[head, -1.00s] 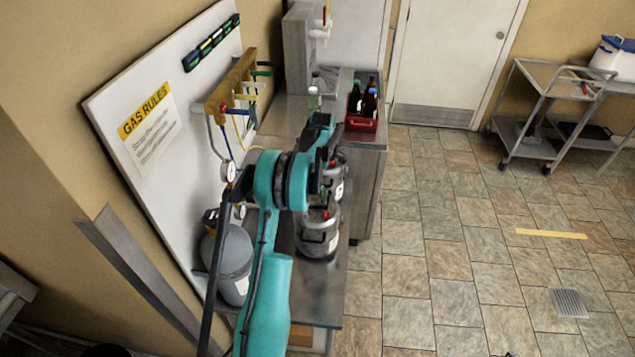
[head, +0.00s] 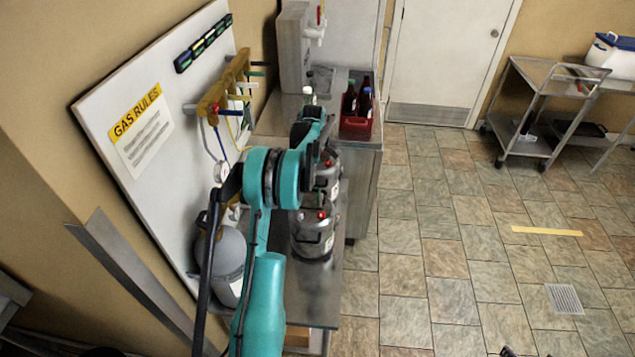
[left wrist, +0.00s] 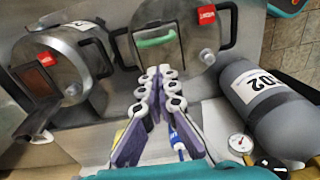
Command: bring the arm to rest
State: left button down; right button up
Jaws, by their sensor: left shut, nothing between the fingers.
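My left arm (head: 262,300) rises from the bottom of the head view and reaches over the steel bench. Its gripper cannot be made out there. In the left wrist view my left gripper (left wrist: 161,78) is shut and empty, its fingertips together in front of the kegs. One steel keg (left wrist: 75,65) with a red tag is at left, and another keg (left wrist: 172,40) with a red tag and green handle is at top centre. In the head view the kegs (head: 312,240) stand on the bench, partly behind my arm.
A grey gas cylinder (head: 222,262) stands left of my arm, beside the gas board (head: 110,90) with its hoses. It also shows in the wrist view (left wrist: 262,108). A red crate of bottles (head: 355,128) sits at the back.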

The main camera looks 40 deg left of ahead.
pick_arm(q)
notch_tip(320, 180, up, 10)
jog(key=w+d+p, duration=0.1)
jog(key=shift+w+d+f, duration=0.2)
jog(key=shift+d+f, duration=0.05)
jog(key=shift+d, duration=0.1)
jog(key=s+d+r+m+t+b, duration=0.25)
jog(key=s+d+m, duration=0.3)
jog(key=d, duration=0.45)
jog(key=s+d+r+m+t+b, duration=0.1)
jog(key=s+d+r+m+b, duration=0.35)
jog(key=d, duration=0.55)
jog(key=s+d+f+m+t+b, duration=0.2)
jog(key=s+d+f+m, duration=0.4)
jog(key=s+m, duration=0.1)
jog(key=s+d+f+m+t+b, duration=0.2)
jog(key=s+d+f+m, duration=0.4)
jog(key=s, duration=0.3)
jog(key=shift+s+f+m+b, duration=0.4)
jog(key=shift+f+m+b, duration=0.1)
jog(key=shift+f+b, duration=0.15)
